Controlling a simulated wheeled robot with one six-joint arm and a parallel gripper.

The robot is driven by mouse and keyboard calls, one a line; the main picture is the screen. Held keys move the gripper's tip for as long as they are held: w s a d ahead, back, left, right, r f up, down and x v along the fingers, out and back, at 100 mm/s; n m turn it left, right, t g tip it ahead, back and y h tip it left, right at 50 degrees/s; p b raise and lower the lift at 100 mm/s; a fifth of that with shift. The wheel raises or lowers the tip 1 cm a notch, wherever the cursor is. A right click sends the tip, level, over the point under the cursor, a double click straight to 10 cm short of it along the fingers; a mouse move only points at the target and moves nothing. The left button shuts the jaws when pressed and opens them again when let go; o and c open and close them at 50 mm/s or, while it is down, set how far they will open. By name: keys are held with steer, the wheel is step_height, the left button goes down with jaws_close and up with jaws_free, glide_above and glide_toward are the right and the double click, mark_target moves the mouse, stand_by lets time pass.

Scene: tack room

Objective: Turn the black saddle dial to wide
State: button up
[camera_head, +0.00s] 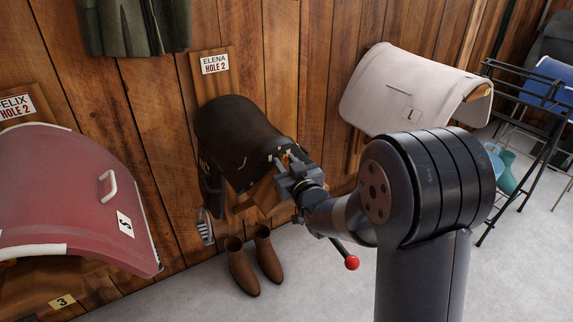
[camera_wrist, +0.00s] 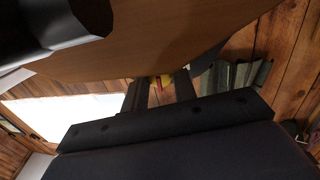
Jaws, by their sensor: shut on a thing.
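The black saddle (camera_head: 235,130) sits on a wooden wall rack under a sign reading ELENA HOLE 2. Small pale marks line its front edge, around where the dial would be. My gripper (camera_head: 284,162) is at that front edge, shut on a small orange-yellow part, apparently the dial (camera_head: 286,158). In the wrist view, a small yellow and red piece (camera_wrist: 163,80) shows between my two dark fingers (camera_wrist: 160,92). My gripper hides most of the dial, so its setting and the labels cannot be read.
A red saddle (camera_head: 70,195) is at left and a pale saddle (camera_head: 405,85) at right. Brown boots (camera_head: 255,262) and a brush (camera_head: 205,228) are below the black saddle. A dark metal rack (camera_head: 530,130) stands far right. The floor in front of the boots is clear.

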steer(key=m, duration=0.3)
steer(key=shift+r, duration=0.1)
steer(key=shift+r+m+g+p, duration=0.15)
steer(key=shift+m+g+p, duration=0.35)
steer(key=shift+m, duration=0.7)
steer(key=m+p, duration=0.1)
steer(key=m, duration=0.1)
steer(key=shift+m+g+p, duration=0.3)
steer(key=shift+m+p, duration=0.1)
steer(key=shift+m+y+p, duration=0.3)
steer(key=shift+m+p, duration=0.35)
steer(key=shift+m, duration=0.05)
steer(key=o, duration=1)
steer(key=shift+d, duration=0.1)
